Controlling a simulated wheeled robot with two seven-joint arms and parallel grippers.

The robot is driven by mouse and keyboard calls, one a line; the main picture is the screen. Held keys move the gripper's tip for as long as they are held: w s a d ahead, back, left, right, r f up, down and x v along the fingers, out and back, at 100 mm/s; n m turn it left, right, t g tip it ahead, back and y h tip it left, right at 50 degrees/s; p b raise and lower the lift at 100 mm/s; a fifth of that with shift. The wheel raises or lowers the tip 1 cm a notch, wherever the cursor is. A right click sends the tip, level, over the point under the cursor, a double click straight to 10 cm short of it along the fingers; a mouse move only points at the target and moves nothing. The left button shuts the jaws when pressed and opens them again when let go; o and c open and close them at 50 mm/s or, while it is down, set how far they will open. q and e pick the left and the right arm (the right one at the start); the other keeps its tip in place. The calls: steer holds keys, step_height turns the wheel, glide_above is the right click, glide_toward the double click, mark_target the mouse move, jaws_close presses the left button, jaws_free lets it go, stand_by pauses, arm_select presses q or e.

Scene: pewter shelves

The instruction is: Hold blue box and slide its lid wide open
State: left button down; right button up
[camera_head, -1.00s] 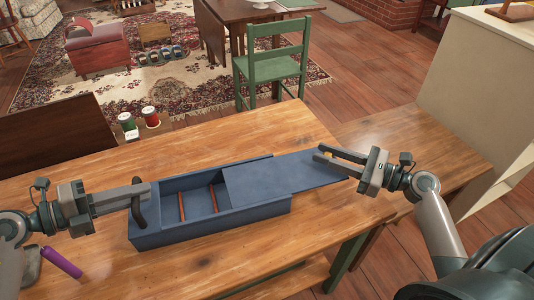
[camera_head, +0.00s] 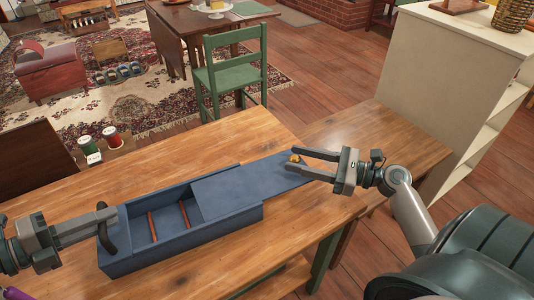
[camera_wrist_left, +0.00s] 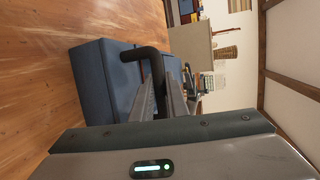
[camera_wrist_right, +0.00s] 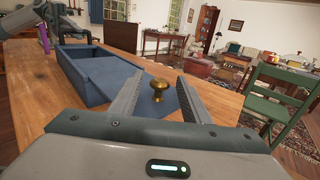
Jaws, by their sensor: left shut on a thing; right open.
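The blue box (camera_head: 205,236) sits on the wooden table, its left part uncovered, with two reddish-brown strips (camera_head: 184,214) inside. Its blue lid (camera_head: 232,187) covers the right part and sticks out past the box's right end. A round brass knob (camera_head: 295,158) stands near the lid's outer end; it shows clearly in the right wrist view (camera_wrist_right: 159,90).
The wooden table (camera_head: 225,150) has free room behind the box and to the right. Two spools (camera_head: 112,137) stand beyond the back left edge. A green chair (camera_head: 232,75) and a cream shelf unit (camera_head: 440,90) stand beyond the table.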

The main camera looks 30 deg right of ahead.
steer(key=v, duration=1)
steer(key=shift+s+d, duration=0.15)
arm_select(q)
steer(key=c, duration=1.6)
jaws_free()
steer(key=shift+c, duration=0.2)
steer(key=shift+a, duration=0.1)
steer(key=v, duration=1.1)
steer(key=shift+a, duration=0.4)
steer(key=shift+r, duration=0.2)
arm_select(e)
steer(key=shift+r, duration=0.1)
